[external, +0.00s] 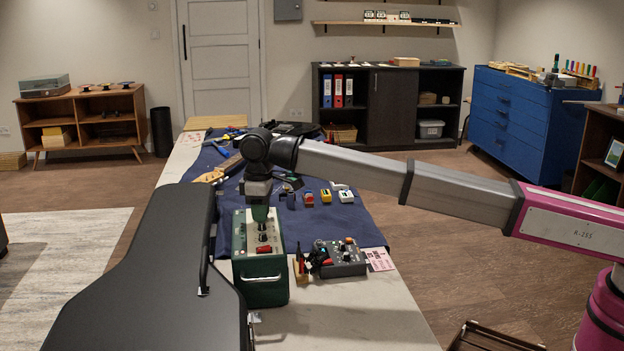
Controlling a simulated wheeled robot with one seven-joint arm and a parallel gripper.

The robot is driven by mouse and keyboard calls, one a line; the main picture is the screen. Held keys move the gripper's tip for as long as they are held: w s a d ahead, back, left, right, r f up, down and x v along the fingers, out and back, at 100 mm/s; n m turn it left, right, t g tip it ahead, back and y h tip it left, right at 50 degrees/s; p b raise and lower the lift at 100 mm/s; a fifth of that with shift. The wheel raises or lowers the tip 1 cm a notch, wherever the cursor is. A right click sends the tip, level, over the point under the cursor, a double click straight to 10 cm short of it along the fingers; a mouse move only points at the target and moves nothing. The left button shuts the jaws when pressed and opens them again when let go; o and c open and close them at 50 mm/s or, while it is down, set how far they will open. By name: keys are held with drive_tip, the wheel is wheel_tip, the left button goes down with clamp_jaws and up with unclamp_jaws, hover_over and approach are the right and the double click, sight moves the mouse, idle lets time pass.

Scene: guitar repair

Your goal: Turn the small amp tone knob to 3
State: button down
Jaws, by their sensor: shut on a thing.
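The small amp (259,276) is a dark green box with a pale handle on its near face, standing on the bench. Its light top panel (274,238) carries a row of dark knobs and a red switch (264,250) at the near end. My gripper (261,220) points straight down over the far part of this panel, shut on a knob there. The gripped knob is mostly hidden by the fingers. The knob markings are too small to read, so its setting cannot be told.
A black guitar case (150,270) stands close left of the amp. A grey box with knobs (345,258) and a small stand of tools (301,268) sit to its right. Coloured pedals (326,196) lie on the blue mat (350,224) behind. The near right bench top (350,315) is clear.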

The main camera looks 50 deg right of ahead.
drive_tip(key=n, duration=0.5)
drive_tip(key=shift+r+n, duration=0.1)
drive_tip(key=shift+n, duration=0.2)
idle(0.4)
drive_tip(key=c, duration=1)
unclamp_jaws()
drive_tip(key=shift+c, duration=0.2)
wheel_tip(320, 180, up, 11)
